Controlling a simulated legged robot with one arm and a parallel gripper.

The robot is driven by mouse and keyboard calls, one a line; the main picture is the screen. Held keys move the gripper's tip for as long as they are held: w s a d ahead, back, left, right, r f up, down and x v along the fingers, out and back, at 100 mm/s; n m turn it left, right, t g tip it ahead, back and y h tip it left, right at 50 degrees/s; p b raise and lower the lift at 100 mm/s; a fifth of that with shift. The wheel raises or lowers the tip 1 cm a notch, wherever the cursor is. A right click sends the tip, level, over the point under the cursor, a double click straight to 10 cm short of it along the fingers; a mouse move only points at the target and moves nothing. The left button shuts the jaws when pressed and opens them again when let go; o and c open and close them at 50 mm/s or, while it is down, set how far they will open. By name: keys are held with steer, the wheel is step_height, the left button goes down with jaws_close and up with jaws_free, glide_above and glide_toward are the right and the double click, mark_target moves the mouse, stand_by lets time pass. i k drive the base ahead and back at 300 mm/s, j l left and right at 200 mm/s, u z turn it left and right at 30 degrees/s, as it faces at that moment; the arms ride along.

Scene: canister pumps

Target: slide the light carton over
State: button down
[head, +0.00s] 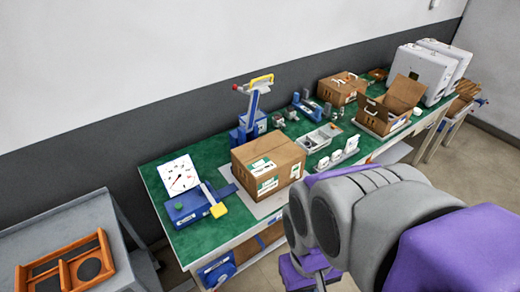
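A large closed brown carton (268,163) with white and green labels stands upright near the front of the green-topped bench, on a pale flat plate (236,187). A smaller closed carton (341,89) stands farther back, and an open carton (391,107) with raised flaps is to its right. The picture does not show which carton is light. My grey and purple arm fills the lower right, in front of the bench. My gripper's fingers cannot be made out. No carton is seen to be held.
A dial gauge (180,175) and a blue device (188,205) with a yellow end lie left of the large carton. A blue stand with a yellow handle (261,80) is behind it. A grey parts tray (319,138) and white pieces (338,155) lie to its right.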

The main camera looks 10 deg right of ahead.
mark_target(265, 166)
steer(key=i+l+z, duration=0.3)
steer(key=z, duration=0.2)
steer(key=i+l+z, duration=0.15)
steer(key=i+z, duration=0.2)
steer(key=z, duration=0.15)
